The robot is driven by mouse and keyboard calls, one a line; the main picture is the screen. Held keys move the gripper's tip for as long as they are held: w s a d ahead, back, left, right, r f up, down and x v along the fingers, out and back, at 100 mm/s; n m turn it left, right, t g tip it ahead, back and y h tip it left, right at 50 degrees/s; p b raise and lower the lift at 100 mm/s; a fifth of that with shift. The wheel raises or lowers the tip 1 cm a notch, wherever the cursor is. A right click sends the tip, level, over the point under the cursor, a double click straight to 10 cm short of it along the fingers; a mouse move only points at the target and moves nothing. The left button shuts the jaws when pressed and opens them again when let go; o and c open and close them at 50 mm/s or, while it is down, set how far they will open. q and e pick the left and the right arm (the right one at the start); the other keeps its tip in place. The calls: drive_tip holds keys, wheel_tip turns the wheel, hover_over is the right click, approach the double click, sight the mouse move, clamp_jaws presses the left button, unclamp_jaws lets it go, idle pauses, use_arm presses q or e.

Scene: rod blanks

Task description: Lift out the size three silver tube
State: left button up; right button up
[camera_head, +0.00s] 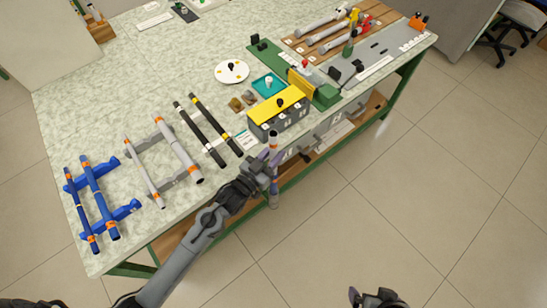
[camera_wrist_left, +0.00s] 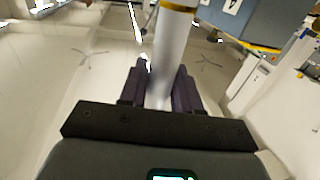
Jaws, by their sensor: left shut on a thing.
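A silver tube (camera_head: 274,139) with orange bands stands roughly upright in my left gripper (camera_head: 268,170), just off the table's front edge. In the left wrist view the silver tube (camera_wrist_left: 172,50) runs up between the two dark fingers of the left gripper (camera_wrist_left: 160,90), which is shut on it. A grey rack (camera_head: 167,131) on the table holds a thin silver tube (camera_head: 143,172) on the left and a thicker silver tube (camera_head: 178,150) on the right, both with orange ends. No size marking is readable. My right gripper (camera_head: 378,298) shows only partly at the bottom edge, its fingers unclear.
Blue tubes (camera_head: 98,197) on a blue rack lie left, black tubes (camera_head: 203,132) right of the grey rack. A grey box with a yellow top (camera_head: 279,106) stands close behind the held tube. The floor in front is clear.

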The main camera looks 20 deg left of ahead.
use_arm(q)
wheel_tip(320, 180, up, 22)
drive_tip(key=p, duration=0.5)
drive_tip(key=shift+r, duration=0.25)
